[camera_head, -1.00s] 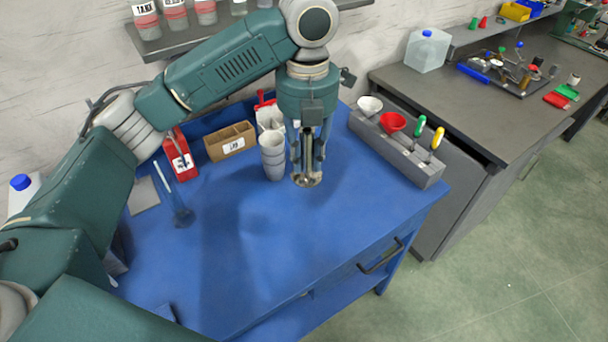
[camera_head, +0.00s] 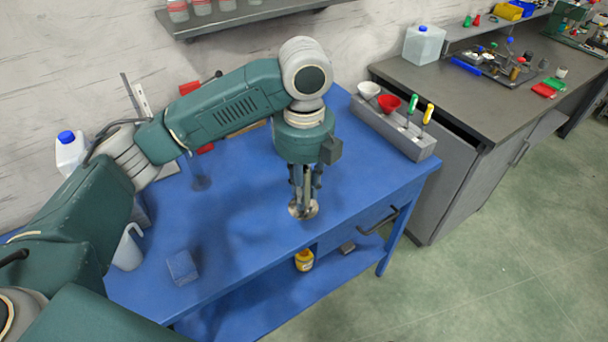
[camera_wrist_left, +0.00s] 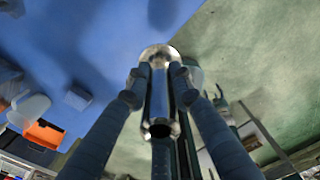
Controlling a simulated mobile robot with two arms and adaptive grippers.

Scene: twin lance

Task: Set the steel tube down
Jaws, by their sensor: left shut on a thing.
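My left gripper (camera_head: 305,188) points down above the right front part of the blue table (camera_head: 240,220). Its fingers are shut around the shiny steel tube (camera_head: 303,210), which is upright with a wide round foot at its lower end. I cannot tell whether the foot touches the table. My right gripper is not in view.
A grey holder (camera_head: 395,130) with funnels and screwdrivers stands at the table's right back. A small blue-grey block (camera_head: 182,268) and a pale jug (camera_head: 128,248) are at the left front. A yellow jar (camera_head: 304,260) is on the lower shelf. The table's middle is clear.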

